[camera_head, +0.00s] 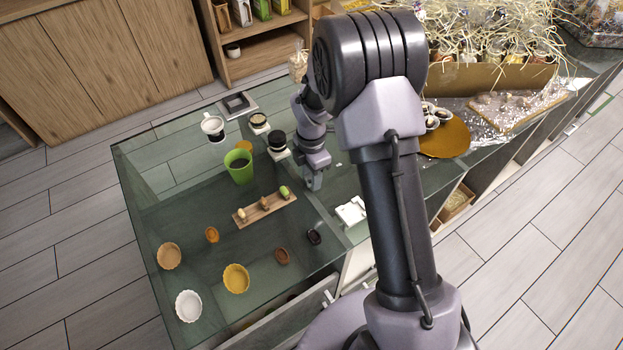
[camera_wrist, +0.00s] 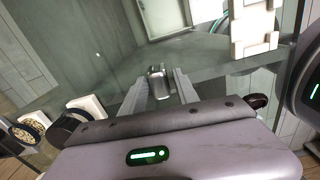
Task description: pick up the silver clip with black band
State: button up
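The silver clip with a dark band (camera_wrist: 158,84) shows in the wrist view, lying on the glass counter. My gripper (camera_wrist: 160,84) is open, with one finger on each side of the clip and a gap visible on both sides. Whether the fingertips are level with the clip or above it is hard to tell. In the head view my gripper (camera_head: 314,184) points down close to the counter top, and I cannot make out the clip there.
The glass counter (camera_head: 190,215) holds a green cup (camera_head: 239,166), a wooden board with small items (camera_head: 248,212), several tart cases, and jars on white bases beside my wrist. A white block (camera_head: 350,211) stands right of my gripper. A straw-filled hamper box (camera_head: 470,78) is at the back right.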

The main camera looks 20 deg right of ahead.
grip_shut()
jog(key=shift+r, duration=0.1)
